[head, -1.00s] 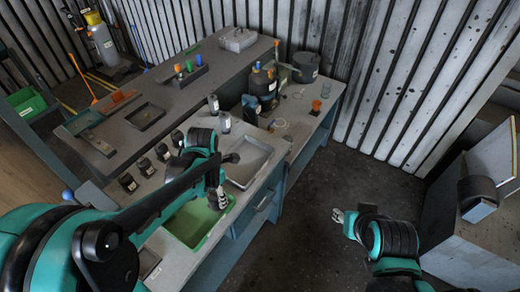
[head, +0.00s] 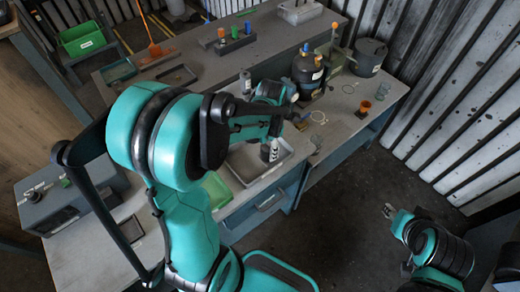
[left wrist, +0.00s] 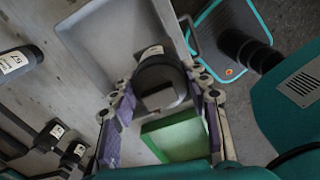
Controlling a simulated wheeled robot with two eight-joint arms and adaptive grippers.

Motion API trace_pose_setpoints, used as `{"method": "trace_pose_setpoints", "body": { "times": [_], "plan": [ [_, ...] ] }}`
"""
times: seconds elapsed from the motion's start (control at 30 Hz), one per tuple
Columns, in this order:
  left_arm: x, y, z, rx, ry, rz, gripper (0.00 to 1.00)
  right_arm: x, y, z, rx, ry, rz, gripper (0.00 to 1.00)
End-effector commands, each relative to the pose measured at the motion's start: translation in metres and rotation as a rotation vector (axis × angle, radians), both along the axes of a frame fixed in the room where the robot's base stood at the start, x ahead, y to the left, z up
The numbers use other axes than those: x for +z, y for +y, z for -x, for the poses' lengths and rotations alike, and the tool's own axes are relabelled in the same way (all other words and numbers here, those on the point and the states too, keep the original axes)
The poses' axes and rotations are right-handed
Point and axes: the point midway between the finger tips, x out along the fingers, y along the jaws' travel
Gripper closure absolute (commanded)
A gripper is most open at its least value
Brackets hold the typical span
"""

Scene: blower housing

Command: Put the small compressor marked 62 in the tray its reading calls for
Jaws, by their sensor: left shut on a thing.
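My left gripper (left wrist: 163,98) is shut on a dark cylindrical compressor (left wrist: 158,72) with a white label; its number is too small to read. In the head view my left gripper (head: 271,140) holds this compressor (head: 273,153) at the grey tray (head: 283,168), and I cannot tell whether it touches the tray. The grey tray also shows in the left wrist view (left wrist: 90,75). The green tray (head: 216,191) lies beside it, partly hidden by my arm; it also shows in the left wrist view (left wrist: 180,138). My right gripper (head: 389,211) is off the bench, its jaw state unclear.
Several dark labelled cylinders (left wrist: 14,62) stand at the left in the left wrist view. A grey device (head: 65,205) stands at the bench's left. A large dark pot (head: 370,55) and orange cup (head: 364,107) stand right.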

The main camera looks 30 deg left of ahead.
Motion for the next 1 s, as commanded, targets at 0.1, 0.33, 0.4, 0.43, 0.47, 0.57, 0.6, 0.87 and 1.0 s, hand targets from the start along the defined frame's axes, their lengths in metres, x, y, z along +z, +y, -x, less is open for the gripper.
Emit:
{"method": "trace_pose_setpoints", "body": {
  "times": [0.1,0.33,0.4,0.43,0.47,0.57,0.6,0.87,1.0],
  "plan": [
    [-0.018,0.026,-0.011,0.005,0.000,0.000,1.00,-0.007,0.000,0.000,0.000,0.000,0.000,0.60],
    [-0.035,0.053,-0.022,0.001,0.000,0.000,1.00,-0.011,0.000,0.000,0.000,0.000,0.000,0.60],
    [-0.036,0.055,-0.023,-0.001,0.000,0.000,1.00,-0.012,0.000,0.000,0.000,0.000,0.000,0.60],
    [-0.038,0.055,-0.023,-0.001,0.000,0.000,1.00,-0.012,0.000,0.000,0.000,0.000,0.000,0.60],
    [-0.039,0.055,-0.023,-0.001,0.000,0.000,1.00,-0.012,0.000,0.000,0.000,0.000,0.000,0.60],
    [-0.051,0.055,-0.023,-0.001,0.000,0.000,1.00,-0.016,0.000,0.000,0.000,0.000,0.000,0.60],
    [-0.058,0.055,-0.023,-0.001,0.000,0.000,1.00,-0.018,0.000,0.000,0.000,0.000,0.000,0.60],
    [-0.076,0.055,-0.023,-0.001,0.000,0.000,1.00,-0.022,0.000,0.000,0.000,0.000,0.000,0.60],
    [-0.076,0.055,-0.023,-0.001,0.000,0.000,1.00,-0.022,0.000,0.000,0.000,0.000,0.000,0.60]
  ]
}}
